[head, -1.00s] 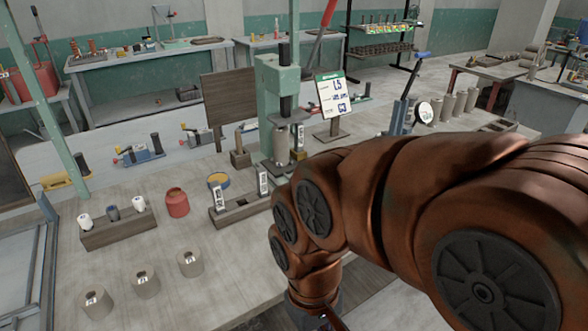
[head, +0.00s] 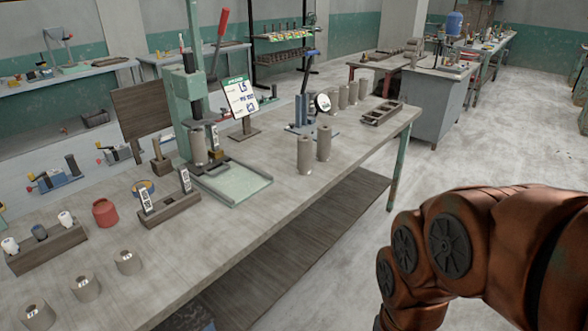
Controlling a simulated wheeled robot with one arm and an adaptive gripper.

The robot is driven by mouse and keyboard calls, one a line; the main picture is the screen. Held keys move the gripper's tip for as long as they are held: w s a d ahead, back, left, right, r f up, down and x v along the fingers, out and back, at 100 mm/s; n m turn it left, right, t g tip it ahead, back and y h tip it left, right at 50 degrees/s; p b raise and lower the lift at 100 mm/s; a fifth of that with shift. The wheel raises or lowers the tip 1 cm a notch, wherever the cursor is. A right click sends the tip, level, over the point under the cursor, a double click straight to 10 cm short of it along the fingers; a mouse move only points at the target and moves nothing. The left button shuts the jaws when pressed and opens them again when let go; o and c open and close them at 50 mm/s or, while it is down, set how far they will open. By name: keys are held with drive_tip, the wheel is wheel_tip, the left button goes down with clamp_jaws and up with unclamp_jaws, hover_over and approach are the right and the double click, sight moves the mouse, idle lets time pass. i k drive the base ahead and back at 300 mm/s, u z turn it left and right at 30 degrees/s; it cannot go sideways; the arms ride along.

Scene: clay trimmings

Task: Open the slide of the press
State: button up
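The press (head: 188,100) is a green column on the wooden workbench, with a red-tipped lever (head: 222,25) rising at its upper right. A grey cylinder (head: 198,150) stands below its head. A flat pale-green tray with a low rim (head: 238,200) extends from the foot of the press toward the front right. It looks empty; I cannot tell whether it is the slide. My copper-coloured arm fills the lower right, apart from the press and off the bench. My gripper is below the picture edge and hidden.
Two grey cylinders (head: 304,155) stand right of the tray. A sign (head: 240,98) stands behind it. A block with two labelled uprights (head: 170,208) is left of the tray. A red jar (head: 105,213) and several hollow cylinders (head: 86,287) are further left. The bench's front right top is clear.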

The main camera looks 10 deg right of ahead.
sight(217, 159)
drive_tip(key=u, duration=0.15)
drive_tip(key=k, duration=0.2)
drive_tip(key=z, duration=0.4)
drive_tip(key=i, duration=1.2)
drive_tip(key=u, duration=1.55)
drive_tip(key=i, duration=0.65)
drive_tip(key=u, duration=0.75)
